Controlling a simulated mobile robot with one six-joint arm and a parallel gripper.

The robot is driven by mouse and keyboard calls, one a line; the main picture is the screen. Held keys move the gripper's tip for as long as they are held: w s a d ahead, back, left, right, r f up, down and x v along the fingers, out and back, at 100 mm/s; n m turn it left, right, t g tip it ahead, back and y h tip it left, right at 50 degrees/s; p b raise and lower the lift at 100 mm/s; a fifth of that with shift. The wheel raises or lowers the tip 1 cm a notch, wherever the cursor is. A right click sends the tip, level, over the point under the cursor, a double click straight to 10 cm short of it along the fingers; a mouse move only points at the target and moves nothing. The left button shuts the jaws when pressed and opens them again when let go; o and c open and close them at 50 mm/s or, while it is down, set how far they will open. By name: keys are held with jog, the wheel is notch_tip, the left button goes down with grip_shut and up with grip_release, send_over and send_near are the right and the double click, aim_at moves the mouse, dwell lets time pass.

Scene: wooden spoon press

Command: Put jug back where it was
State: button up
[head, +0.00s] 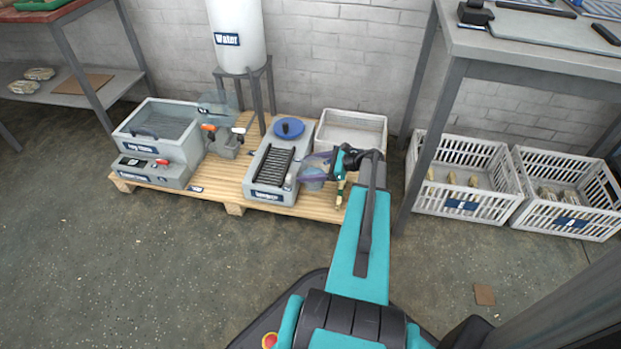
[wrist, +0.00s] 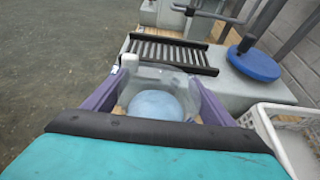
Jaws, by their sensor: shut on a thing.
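The jug (wrist: 158,77) is a clear, see-through vessel with a pale blue round area inside it. My gripper (wrist: 156,86) is shut on it, with one purple finger on each side. In the head view the jug (head: 313,183) shows small, beside the right side of the grey unit with black rollers (head: 272,168). My gripper (head: 318,163) partly covers it there. I cannot tell whether the jug's base touches the pallet (head: 228,193) or hangs just above it.
A blue round lid or disc (head: 289,128) lies on the roller unit. An empty white bin (head: 352,130) stands behind my gripper. Left are a grey tub (head: 160,122) and a small device with an orange handle (head: 228,143). A water tank (head: 238,45) stands behind. Crates (head: 466,186) stand right.

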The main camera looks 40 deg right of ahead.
jog(key=shift+f+b, duration=1.1)
jog(key=shift+f, duration=1.35)
jog(key=shift+f, duration=0.1)
jog(key=o, duration=1.5)
jog(key=shift+s+d+r+p, duration=0.25)
jog(key=shift+s+r+p, duration=0.05)
jog(key=shift+s+r, duration=0.05)
jog(key=p+v, duration=0.2)
jog(key=v, duration=0.4)
jog(key=shift+s, duration=0.25)
jog(key=shift+d, duration=0.1)
